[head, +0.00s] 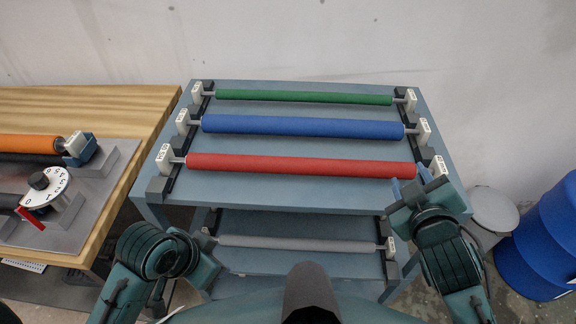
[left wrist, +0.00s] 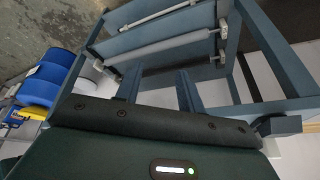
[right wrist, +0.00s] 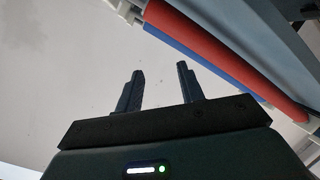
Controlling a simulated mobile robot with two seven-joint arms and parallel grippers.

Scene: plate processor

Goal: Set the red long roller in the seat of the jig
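The red long roller (head: 300,166) lies in the front row on top of the blue-grey rack (head: 270,196), its ends at white end blocks in dark holders. It also shows in the right wrist view (right wrist: 225,60). My right gripper (head: 410,182) is open and empty, close to the roller's right end; I cannot tell if it touches. Its open fingers show in the right wrist view (right wrist: 160,82). My left gripper is open and empty in the left wrist view (left wrist: 158,84), with its fingertips hidden in the head view. I cannot tell for certain which fixture is the jig.
Blue (head: 300,127) and green (head: 300,97) rollers lie behind the red one. A grey roller (head: 300,244) lies on the lower shelf. A wooden table (head: 110,103) at left carries an orange roller (head: 28,143) and a dial (head: 43,187). A blue barrel (head: 550,235) stands right.

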